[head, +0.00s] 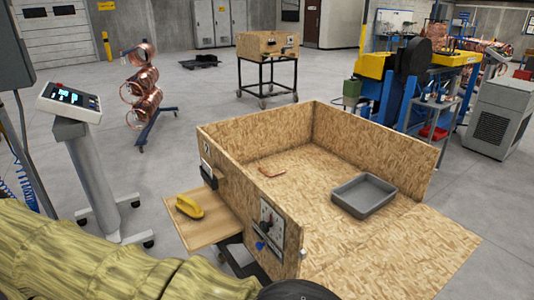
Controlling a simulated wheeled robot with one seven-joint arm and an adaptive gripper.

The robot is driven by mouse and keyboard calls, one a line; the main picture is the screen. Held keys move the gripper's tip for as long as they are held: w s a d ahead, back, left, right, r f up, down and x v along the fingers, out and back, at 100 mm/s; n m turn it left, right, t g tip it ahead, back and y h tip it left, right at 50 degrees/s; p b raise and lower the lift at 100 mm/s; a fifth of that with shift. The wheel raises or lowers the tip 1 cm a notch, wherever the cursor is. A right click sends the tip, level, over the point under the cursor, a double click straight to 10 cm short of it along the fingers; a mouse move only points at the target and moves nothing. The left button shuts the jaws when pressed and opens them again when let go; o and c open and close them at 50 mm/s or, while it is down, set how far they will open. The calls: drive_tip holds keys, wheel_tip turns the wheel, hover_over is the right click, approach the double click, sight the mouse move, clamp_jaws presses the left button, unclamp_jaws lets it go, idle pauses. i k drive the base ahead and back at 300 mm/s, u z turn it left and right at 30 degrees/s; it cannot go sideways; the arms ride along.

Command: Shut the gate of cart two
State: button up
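Cart two is a chipboard box (375,142) with a "2" label on its left side, in the middle of the head view. Its near right side is open. The gate (430,245) is a chipboard panel that appears folded down and outward there, roughly level with the box floor; its lower part is cut off by the picture edge. A small pale fitting (302,254) is on the near end of the left wall. My sleeved arm crosses the bottom left and ends in a dark round part at the bottom edge. My gripper's fingers are not visible.
A grey tray (364,195) and a small copper-coloured piece (272,171) lie inside the box. A side shelf (212,228) holds a yellow object (189,207). A control stand (85,165) is at left. Another cart (267,47) stands behind. Floor right of the gate is clear.

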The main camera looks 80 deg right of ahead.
sight(414, 258)
drive_tip(key=i, duration=0.7)
drive_tip(key=z, duration=2.2)
